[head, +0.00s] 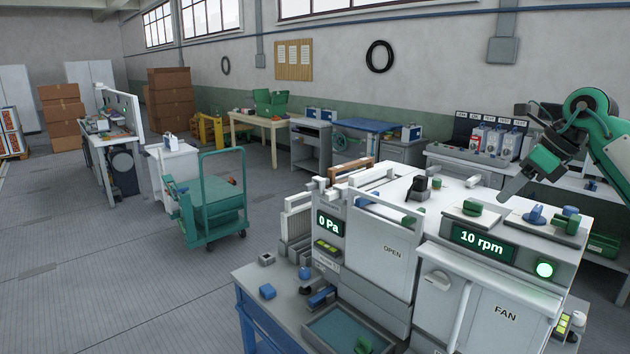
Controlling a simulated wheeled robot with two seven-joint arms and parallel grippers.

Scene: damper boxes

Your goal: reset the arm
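My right arm comes in from the upper right edge in the head view. Its gripper (512,188) points down and left, above the back right of the white machine (450,205). A single grey finger shows clearly, so I cannot tell whether it is open or shut. I see nothing held in it. My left arm and gripper are out of view. The machine's displays read "0 Pa" (329,223) and "10 rpm" (482,242).
A blue-framed bench (262,322) with small parts and a tray stands in front. A green cart (212,205) stands left; the floor there is clear.

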